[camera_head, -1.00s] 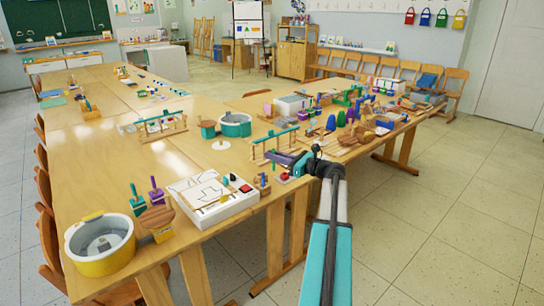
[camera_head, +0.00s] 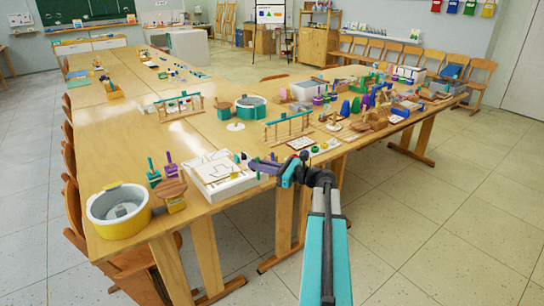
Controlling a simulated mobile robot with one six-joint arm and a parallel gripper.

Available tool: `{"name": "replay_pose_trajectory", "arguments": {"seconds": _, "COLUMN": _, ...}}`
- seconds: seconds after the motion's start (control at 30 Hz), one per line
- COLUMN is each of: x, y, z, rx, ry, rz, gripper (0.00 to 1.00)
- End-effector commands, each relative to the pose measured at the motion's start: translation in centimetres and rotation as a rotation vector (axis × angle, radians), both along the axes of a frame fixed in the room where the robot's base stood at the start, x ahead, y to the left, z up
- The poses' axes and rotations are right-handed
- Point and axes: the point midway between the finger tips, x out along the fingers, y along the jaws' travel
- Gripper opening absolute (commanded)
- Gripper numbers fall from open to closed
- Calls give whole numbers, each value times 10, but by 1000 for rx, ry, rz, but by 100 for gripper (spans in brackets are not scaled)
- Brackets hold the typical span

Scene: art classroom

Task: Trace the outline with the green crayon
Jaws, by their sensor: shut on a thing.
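A white box (camera_head: 226,189) stands near the front edge of the long table, with a white sheet on top that carries a dark outline (camera_head: 208,163). My gripper and arm hide part of the box's right end.
A yellow-and-white pot (camera_head: 119,211) stands at the table's front left corner. Green and purple pegged pieces and a brown wooden piece (camera_head: 171,188) stand between pot and box. A wooden rack (camera_head: 289,128) and many toys lie behind and to the right. The table's middle is clear.

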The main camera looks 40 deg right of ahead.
Motion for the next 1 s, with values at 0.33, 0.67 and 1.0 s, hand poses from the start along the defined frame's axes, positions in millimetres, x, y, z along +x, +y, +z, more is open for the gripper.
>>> {"name": "replay_pose_trajectory", "arguments": {"seconds": 0.33, "x": 7, "y": 139, "z": -27, "rx": 1, "ry": 1, "rz": 177, "gripper": 0}}
{"name": "replay_pose_trajectory", "arguments": {"seconds": 0.67, "x": 10, "y": 258, "z": -52, "rx": 3, "ry": -1, "rz": 332, "gripper": 0}}
{"name": "replay_pose_trajectory", "arguments": {"seconds": 1.0, "x": 8, "y": 353, "z": -71, "rx": 1, "ry": -2, "rz": 457, "gripper": 0}}
